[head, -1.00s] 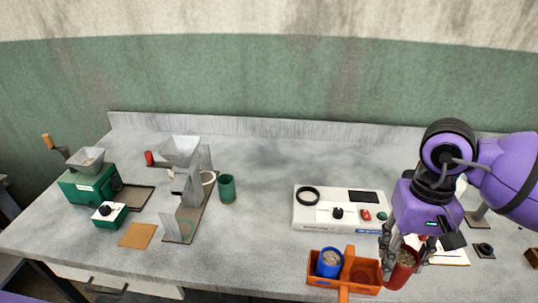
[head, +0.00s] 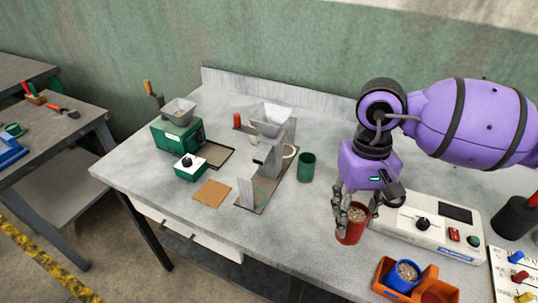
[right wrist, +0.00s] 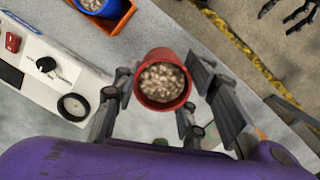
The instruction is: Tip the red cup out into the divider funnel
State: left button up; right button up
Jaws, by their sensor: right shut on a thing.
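The red cup (head: 350,228) holds pale grain and is upright in my right gripper (head: 354,212), which is shut on it. In the right wrist view the red cup (right wrist: 163,82) sits between the fingers, grain filling its inside. The divider funnel (head: 271,119) is a grey square hopper on a stand to the left of my right gripper, well apart from the cup. A green cup (head: 306,167) stands right of the divider. My left gripper does not show.
A white device (head: 430,228) with knobs lies right of my right gripper. An orange carrier (head: 440,291) with a blue cup (head: 403,276) of grain is at the lower right. A green mill (head: 177,137) and brown mat (head: 212,193) are at the left.

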jog(key=shift+w+a, duration=0.1)
jog(key=shift+a, duration=0.1)
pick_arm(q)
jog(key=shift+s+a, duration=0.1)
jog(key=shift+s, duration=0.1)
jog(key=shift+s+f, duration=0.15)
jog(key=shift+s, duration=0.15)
